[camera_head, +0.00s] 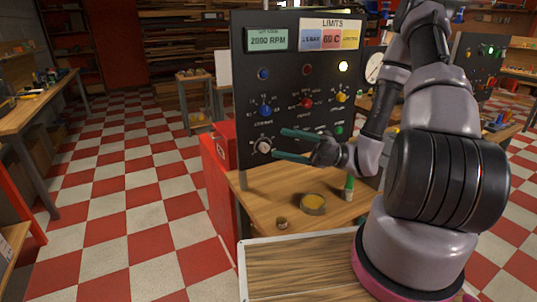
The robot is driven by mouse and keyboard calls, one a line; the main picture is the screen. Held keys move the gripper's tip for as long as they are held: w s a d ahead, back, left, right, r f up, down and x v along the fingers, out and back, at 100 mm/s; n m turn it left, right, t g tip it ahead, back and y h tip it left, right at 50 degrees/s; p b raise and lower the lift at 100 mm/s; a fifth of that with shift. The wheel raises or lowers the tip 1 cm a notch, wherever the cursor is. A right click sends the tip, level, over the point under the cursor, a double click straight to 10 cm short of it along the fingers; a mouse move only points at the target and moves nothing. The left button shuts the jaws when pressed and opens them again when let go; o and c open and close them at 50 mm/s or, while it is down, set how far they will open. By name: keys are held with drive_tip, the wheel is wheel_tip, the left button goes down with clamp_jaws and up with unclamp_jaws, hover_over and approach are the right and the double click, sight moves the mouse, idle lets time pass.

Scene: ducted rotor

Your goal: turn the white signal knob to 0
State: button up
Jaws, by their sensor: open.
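The white signal knob (264,146) is at the lower left of the black control panel (287,81), with small marks around it. Which mark it points to is too small to tell. My gripper (281,144) is in front of the panel, just to the right of the knob. Its two green fingers are spread apart and point left toward the knob, one above and one below its height. Nothing is between the fingers that I can make out as held. Whether a fingertip touches the knob, I cannot tell.
A blue knob (265,110), a red knob (306,103) and a yellow knob (341,97) sit above on the panel. A display (267,40) reads about 2000 RPM. A bowl (313,204), a small jar (282,223) and a green-topped bottle (349,187) stand on the wooden bench below.

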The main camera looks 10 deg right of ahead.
drive_tip(key=w+d+f+m+t, duration=0.2)
drive_tip(key=w+f+m+t, duration=0.25)
drive_tip(key=m+t, duration=0.85)
drive_tip(key=m+t+h, duration=0.7)
drive_tip(key=m+h, duration=0.5)
drive_tip(key=m, duration=0.5)
approach(266, 150)
drive_tip(key=x, duration=0.7)
drive_tip(key=shift+r, duration=0.1)
drive_tip(key=shift+w+a+r, duration=0.2)
drive_tip(key=shift+w+a, duration=0.1)
drive_tip(key=shift+w, duration=0.25)
clamp_jaws()
